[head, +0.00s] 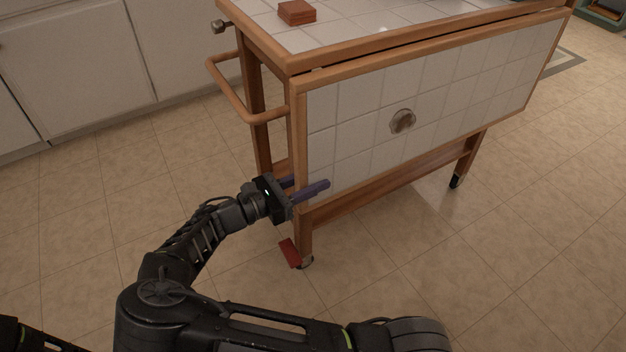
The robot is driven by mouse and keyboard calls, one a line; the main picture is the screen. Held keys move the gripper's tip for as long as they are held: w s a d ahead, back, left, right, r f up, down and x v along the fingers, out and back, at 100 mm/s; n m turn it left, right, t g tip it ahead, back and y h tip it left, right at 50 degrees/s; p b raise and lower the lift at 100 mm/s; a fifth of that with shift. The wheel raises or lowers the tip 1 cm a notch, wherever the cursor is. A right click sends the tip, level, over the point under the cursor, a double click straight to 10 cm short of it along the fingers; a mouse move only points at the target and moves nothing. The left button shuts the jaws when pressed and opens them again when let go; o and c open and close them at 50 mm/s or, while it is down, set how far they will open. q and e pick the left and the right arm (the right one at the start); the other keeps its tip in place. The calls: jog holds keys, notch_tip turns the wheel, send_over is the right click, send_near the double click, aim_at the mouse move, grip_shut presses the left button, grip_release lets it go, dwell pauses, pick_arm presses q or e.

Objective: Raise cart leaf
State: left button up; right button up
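The cart leaf (375,120) is a white-tiled panel with a wooden frame. It hangs down along the front side of the cart, below the tiled cart top (370,14). A round metal knob (402,121) sits on its face. My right gripper (303,186) is at the leaf's lower left edge. One purple finger lies in front of the tiles and the other is partly hidden behind the frame, so the fingers straddle the edge. Whether they press on it cannot be told. My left gripper is out of view.
A small brown box (296,12) stands on the cart top. A wooden towel bar (236,94) sticks out from the cart's left end. A red piece (290,253) is beside the near caster. White cabinets (80,65) stand behind at left. The tiled floor in front is clear.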

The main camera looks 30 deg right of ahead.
grip_shut()
dwell(1.0)
